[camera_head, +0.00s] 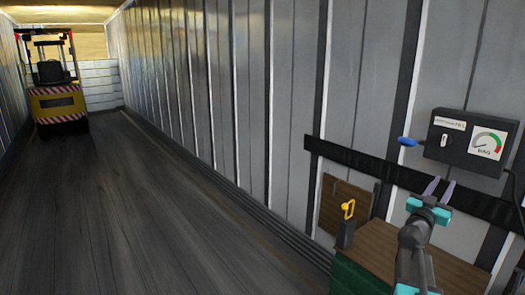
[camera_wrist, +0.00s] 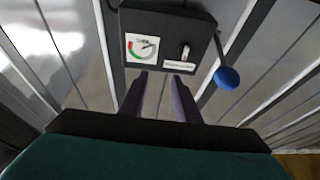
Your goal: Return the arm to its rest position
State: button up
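My gripper (camera_head: 438,190) is raised on my arm at the right of the head view, in front of the wall and just below a black control box (camera_head: 466,142). Its two thin fingers stand apart with nothing between them. In the wrist view my gripper (camera_wrist: 162,80) points at the lower edge of the control box (camera_wrist: 140,45), and a gap shows between the fingers. Whether the fingers touch the box cannot be told.
The box carries a dial (camera_head: 486,143), a small switch (camera_head: 444,140) and a blue-knobbed lever (camera_head: 407,141). A brown-topped green crate (camera_head: 375,240) and a yellow-handled item (camera_head: 347,212) sit below. A forklift (camera_head: 55,85) stands far left. The floor (camera_head: 130,210) is clear.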

jog(key=w+a+f+n+t+y, duration=0.2)
jog(key=w+a+f+n+y, duration=0.25)
jog(key=a+f, duration=0.75)
jog(key=w+a+f+n+t+y, duration=0.1)
jog(key=w+a+f+n+y, duration=0.3)
jog(key=a+f, duration=0.8)
jog(key=s+a+f+n+g+y, duration=0.1)
jog(key=s+a+f+y, duration=0.15)
jog(key=a+f, duration=0.5)
jog(key=s+a+f+n+g+y, duration=0.1)
jog(key=a+f+y, duration=0.25)
jog(key=f, duration=0.75)
jog(key=s+a+f+n+g+y, duration=0.1)
jog(key=a+f+n+g+y, duration=0.1)
jog(key=a+f, duration=0.6)
jog(key=s+a+f+g+y, duration=0.1)
jog(key=s+a+f+g, duration=0.15)
jog(key=s+f, duration=0.4)
jog(key=s+a+f+n+g+y, duration=0.1)
jog(key=s+a+f+g, duration=0.1)
jog(key=s+a+f, duration=0.35)
jog(key=s+a+f+g+y, duration=0.1)
jog(key=s+a+f+g, duration=0.15)
jog(key=s+f, duration=0.45)
jog(key=s+d+m+g+h, duration=0.1)
jog(key=s+g, duration=0.9)
jog(key=s, duration=1.6)
jog(key=shift+d+r+m, duration=0.2)
jog(key=shift+d+m, duration=0.55)
jog(key=shift+d, duration=0.2)
